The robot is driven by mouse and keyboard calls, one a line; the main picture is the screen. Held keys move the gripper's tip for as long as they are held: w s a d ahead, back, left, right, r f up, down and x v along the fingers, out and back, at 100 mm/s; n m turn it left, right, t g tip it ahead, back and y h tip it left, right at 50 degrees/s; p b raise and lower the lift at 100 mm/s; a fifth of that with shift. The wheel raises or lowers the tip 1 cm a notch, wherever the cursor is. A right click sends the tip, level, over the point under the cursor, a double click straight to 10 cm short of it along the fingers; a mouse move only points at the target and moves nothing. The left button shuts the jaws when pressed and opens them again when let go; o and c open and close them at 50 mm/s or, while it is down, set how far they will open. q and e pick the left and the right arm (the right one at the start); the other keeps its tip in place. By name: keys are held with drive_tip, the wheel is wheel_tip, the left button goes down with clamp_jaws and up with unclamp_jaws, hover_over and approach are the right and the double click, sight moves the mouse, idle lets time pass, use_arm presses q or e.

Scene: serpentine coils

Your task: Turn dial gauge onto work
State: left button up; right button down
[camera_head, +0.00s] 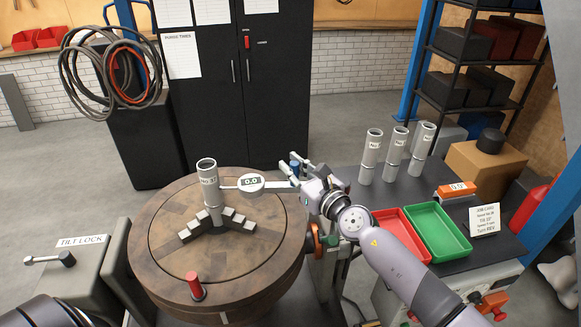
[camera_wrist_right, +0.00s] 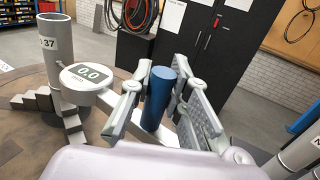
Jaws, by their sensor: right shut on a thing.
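The dial gauge (camera_head: 252,183) is a round white-rimmed gauge reading 0.0. Its thin stem points left to the upright grey tube (camera_head: 208,180) marked No 37, and its tip appears at or very near the tube wall; I cannot tell whether it touches. The gauge's pale arm runs right to a blue post (camera_wrist_right: 158,98). My right gripper (camera_head: 301,168) is shut on this blue post, one finger on each side in the right wrist view. The tube stands in a stepped jaw chuck (camera_head: 238,219) on a round wooden-topped table (camera_head: 170,253). My left gripper is out of view.
A red-topped peg (camera_head: 194,284) stands near the round table's front edge. A tilt lock lever (camera_head: 50,259) is at left. At right, a dark bench holds several grey tubes (camera_head: 396,154), a red tray (camera_head: 380,220) and a green tray (camera_head: 463,236). Black cabinets (camera_head: 210,95) stand behind.

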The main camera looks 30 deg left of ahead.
drive_tip(key=shift+w+d, duration=0.2)
drive_tip(key=shift+w, duration=0.05)
drive_tip(key=c, duration=1.5)
unclamp_jaws()
drive_tip(key=shift+d, duration=0.15)
drive_tip(key=shift+s, duration=0.1)
drive_tip(key=shift+s+d+r, duration=0.2)
drive_tip(key=shift+s+r, duration=0.05)
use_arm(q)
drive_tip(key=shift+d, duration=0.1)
use_arm(e)
drive_tip(key=v, duration=1.1)
drive_tip(key=shift+d+f, duration=0.15)
drive_tip(key=shift+f, duration=0.15)
